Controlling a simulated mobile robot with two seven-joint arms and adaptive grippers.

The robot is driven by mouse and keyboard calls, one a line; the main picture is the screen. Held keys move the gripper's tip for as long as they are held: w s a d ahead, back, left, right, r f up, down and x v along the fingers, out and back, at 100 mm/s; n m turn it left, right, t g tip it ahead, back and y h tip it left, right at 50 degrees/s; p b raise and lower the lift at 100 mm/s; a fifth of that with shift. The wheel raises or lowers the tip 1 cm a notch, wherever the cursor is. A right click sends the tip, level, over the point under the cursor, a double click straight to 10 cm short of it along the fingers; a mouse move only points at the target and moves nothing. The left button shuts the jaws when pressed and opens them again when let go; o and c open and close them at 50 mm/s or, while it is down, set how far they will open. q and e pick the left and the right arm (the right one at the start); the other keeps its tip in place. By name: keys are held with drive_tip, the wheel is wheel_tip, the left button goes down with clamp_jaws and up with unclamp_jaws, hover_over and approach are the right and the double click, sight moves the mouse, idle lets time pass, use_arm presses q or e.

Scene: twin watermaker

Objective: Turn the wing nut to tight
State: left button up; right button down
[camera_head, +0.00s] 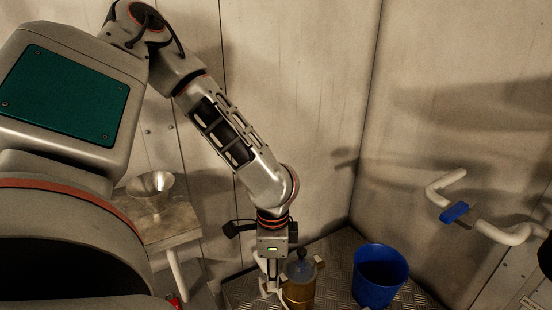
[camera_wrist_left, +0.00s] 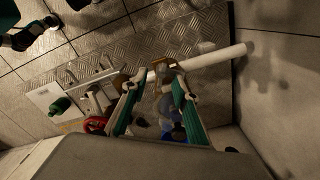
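My left gripper (camera_head: 270,289) points down beside an amber cylinder (camera_head: 302,292) with a bluish domed top. In the wrist view my left gripper (camera_wrist_left: 157,84) has its two green-padded fingers spread apart. A pale translucent shape and a small brownish piece (camera_wrist_left: 163,66) lie between or beyond the fingers; I cannot tell whether they touch. A tan lug (camera_head: 319,262) sticks out at the cylinder's upper right. I cannot clearly make out the wing nut or how tight it is. My right gripper is not in view.
A blue bucket (camera_head: 380,276) stands right of the cylinder on the tread-plate floor. A white pipe (camera_head: 505,234) with a blue handle (camera_head: 455,212) is on the right wall. A metal bowl (camera_head: 150,188) sits on a small table (camera_head: 180,222) at left. Walls close in behind.

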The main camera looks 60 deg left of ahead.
use_arm(q)
clamp_jaws()
drive_tip(key=shift+m, duration=0.3)
drive_tip(key=m, duration=0.5)
drive_tip(key=shift+s+d, duration=0.1)
drive_tip(key=shift+s, duration=0.15)
drive_tip(key=m, duration=0.6)
drive_tip(key=shift+s, duration=0.25)
idle(0.4)
unclamp_jaws()
drive_tip(key=shift+p, duration=0.3)
